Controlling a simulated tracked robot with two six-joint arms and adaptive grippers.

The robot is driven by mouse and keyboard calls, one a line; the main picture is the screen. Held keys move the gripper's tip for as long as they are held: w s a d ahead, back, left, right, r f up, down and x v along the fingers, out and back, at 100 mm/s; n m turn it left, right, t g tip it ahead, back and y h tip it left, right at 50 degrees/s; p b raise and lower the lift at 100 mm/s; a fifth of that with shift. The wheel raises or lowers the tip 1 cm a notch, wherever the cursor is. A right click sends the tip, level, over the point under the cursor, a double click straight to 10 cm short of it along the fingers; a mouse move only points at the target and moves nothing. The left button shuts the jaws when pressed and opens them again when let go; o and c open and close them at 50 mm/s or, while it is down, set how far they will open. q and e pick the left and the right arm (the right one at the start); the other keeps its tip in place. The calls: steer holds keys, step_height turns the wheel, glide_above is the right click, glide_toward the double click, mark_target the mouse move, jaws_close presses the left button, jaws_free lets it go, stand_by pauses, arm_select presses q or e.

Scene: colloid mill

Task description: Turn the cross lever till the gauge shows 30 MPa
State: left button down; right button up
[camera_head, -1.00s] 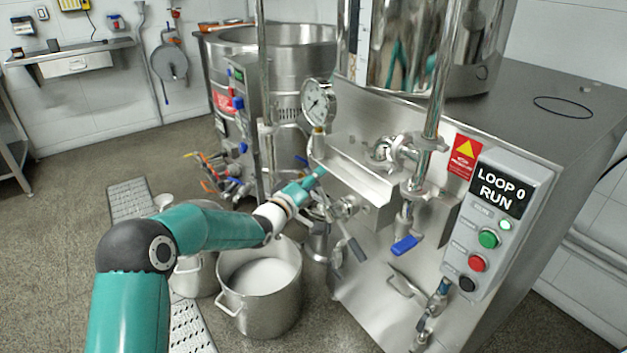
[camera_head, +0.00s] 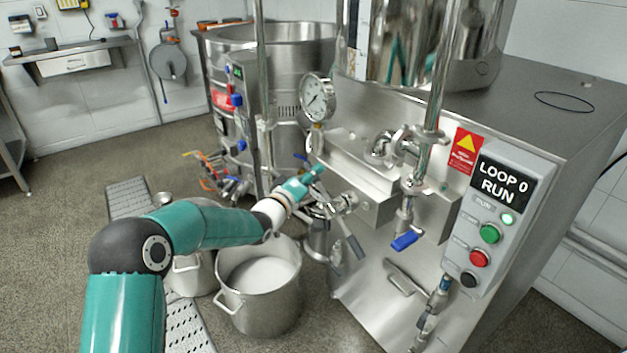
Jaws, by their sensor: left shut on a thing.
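The round white pressure gauge (camera_head: 317,97) stands on a short stem at the left end of the mill's steel block. Its needle and figures are too small to read. The cross lever (camera_head: 354,244) is below it on the machine's left side, with grey arms pointing down and outward. My left gripper (camera_head: 322,206) reaches in from the left and is shut on the cross lever. The wrist and gripper body hide part of the lever and its hub. My right gripper is not in view.
A steel pot (camera_head: 258,290) with white contents stands on the floor below my left arm. A blue-handled valve (camera_head: 404,241) hangs right of the lever. The control box (camera_head: 489,235) reads LOOP 0 RUN, with a green lamp lit. A large steel vessel (camera_head: 290,50) stands behind.

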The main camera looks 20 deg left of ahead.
mark_target(326, 194)
arm_select(q)
steer(key=s+d+r+m+h+b, duration=0.1)
steer(key=m+b, duration=0.2)
steer(key=b, duration=0.1)
steer(key=s+d+r+m+t+h+b, duration=0.1)
steer(key=d+m+b, duration=0.1)
steer(key=b, duration=0.3)
steer(key=s+d+r+m+t+b, duration=0.1)
steer(key=m+b, duration=0.3)
steer(key=shift+s+d+r+h, duration=0.2)
steer(key=shift+r+h, duration=0.15)
steer(key=shift+h, duration=0.05)
steer(key=shift+s+d+r+m+h+b, duration=0.25)
steer(key=shift+s+d+m+h+b, duration=0.15)
steer(key=shift+m+b, duration=0.4)
steer(key=shift+s+d+r+m+h+b, duration=0.25)
steer(key=shift+d+m+h+b, duration=0.2)
steer(key=shift+m+b, duration=0.35)
steer(key=c, duration=1)
jaws_free()
steer(key=shift+c, duration=0.2)
steer(key=shift+s, duration=0.2)
steer(key=v, duration=1.2)
steer(key=shift+w+d, duration=0.1)
